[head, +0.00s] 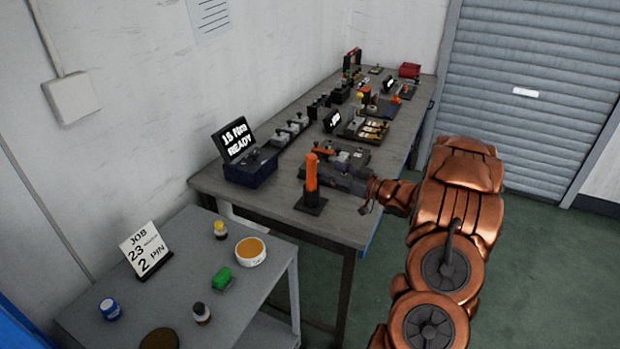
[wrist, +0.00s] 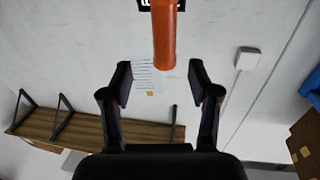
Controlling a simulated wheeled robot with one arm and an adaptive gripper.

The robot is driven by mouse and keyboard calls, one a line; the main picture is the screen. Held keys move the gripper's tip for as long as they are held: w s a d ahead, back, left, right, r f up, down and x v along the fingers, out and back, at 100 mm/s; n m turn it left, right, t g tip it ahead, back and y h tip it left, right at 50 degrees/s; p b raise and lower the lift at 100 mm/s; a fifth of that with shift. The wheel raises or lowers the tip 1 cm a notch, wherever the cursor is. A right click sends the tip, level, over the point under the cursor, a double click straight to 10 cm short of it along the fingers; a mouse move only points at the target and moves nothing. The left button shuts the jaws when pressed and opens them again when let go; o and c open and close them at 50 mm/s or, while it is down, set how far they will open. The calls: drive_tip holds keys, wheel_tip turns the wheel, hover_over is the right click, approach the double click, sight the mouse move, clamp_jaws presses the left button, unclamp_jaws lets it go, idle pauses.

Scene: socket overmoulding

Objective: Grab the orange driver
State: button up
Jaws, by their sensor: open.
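The orange driver (head: 311,174) stands upright in a dark square base (head: 311,202) near the front end of the long workbench. In the wrist view the driver (wrist: 165,40) shows as an orange cylinder at the top centre, ahead of the fingertips and in line with the space between them. My gripper (wrist: 160,75) is open, with nothing between its two dark fingers. In the head view my copper arm reaches in from the right, and its gripper end is beside the driver, partly hard to make out against the dark items there.
A torque display reading "15 Ncm READY" (head: 238,138) sits on a dark box left of the driver. Fixtures and trays (head: 372,130) line the long workbench (head: 262,196) behind it. A lower grey table (head: 180,243) in front holds a job card (head: 145,248), jars and a green block (head: 221,277).

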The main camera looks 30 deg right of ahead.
sight(315, 162)
drive_tip(key=w+a+p, duration=0.1)
drive_tip(key=w, duration=0.1)
drive_tip(key=w+a+r+p, duration=0.1)
drive_tip(key=w, duration=0.1)
drive_tip(key=w+a+p, duration=0.1)
drive_tip(key=w, duration=0.1)
drive_tip(key=shift+a+r, duration=0.1)
drive_tip(key=shift+r, duration=0.2)
drive_tip(key=shift+w+a+f, duration=0.15)
drive_tip(key=shift+w, duration=0.35)
clamp_jaws()
idle(0.5)
